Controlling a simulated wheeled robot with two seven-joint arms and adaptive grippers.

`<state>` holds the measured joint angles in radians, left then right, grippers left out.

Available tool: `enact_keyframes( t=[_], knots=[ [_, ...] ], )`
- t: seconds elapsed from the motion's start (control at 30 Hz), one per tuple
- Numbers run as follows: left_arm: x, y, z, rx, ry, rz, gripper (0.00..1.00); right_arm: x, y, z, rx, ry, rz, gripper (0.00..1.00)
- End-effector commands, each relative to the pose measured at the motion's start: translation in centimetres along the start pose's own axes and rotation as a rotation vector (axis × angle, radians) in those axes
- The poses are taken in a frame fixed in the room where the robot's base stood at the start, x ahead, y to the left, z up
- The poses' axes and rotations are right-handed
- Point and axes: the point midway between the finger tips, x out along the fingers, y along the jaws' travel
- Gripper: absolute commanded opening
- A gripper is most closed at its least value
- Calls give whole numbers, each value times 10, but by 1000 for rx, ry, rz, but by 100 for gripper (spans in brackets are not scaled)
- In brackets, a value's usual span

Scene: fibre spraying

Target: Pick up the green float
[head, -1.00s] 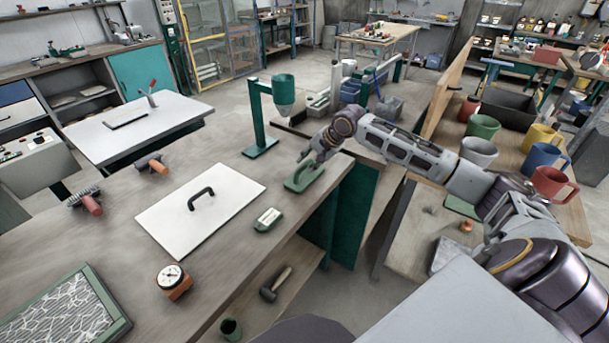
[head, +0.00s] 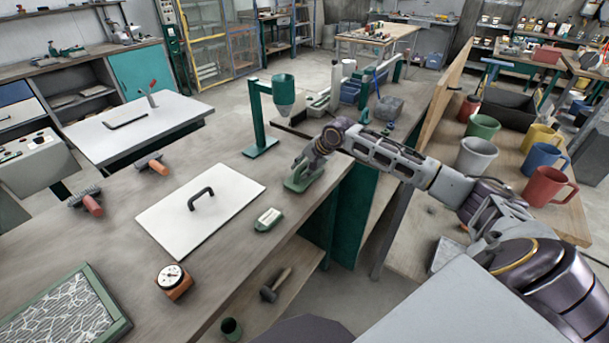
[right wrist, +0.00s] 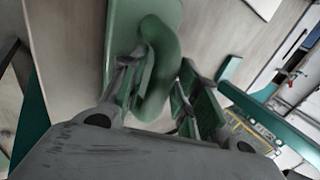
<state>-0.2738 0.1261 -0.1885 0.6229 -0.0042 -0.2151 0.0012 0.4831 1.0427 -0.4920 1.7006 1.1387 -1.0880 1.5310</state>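The green float (head: 297,183) lies flat on the wooden workbench near its right edge, with a looped green handle. In the right wrist view its green plate (right wrist: 120,40) and curved handle (right wrist: 163,65) fill the upper middle. My right gripper (head: 302,172) is down over the float, its fingers on either side of the handle. In the right wrist view the gripper (right wrist: 160,88) looks open, with a gap between the handle and the right finger. Contact with the left finger is not clear. My left gripper is not in view.
A green stand with a funnel (head: 283,90) stands just behind the float. Several mugs stand on the right-hand table (head: 500,185). The bench drops off right of the float.

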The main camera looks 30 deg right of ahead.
Motion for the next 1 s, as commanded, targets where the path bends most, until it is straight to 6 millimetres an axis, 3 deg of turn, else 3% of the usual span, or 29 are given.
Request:
enact_keyframes(
  t=[0.47,0.7,1.0],
  knots=[
    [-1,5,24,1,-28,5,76,0,0,0,0,0,0,32],
    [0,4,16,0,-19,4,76,0,0,0,0,0,0,1],
    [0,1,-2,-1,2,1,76,0,-1,0,0,1,-1,0]
  ],
)
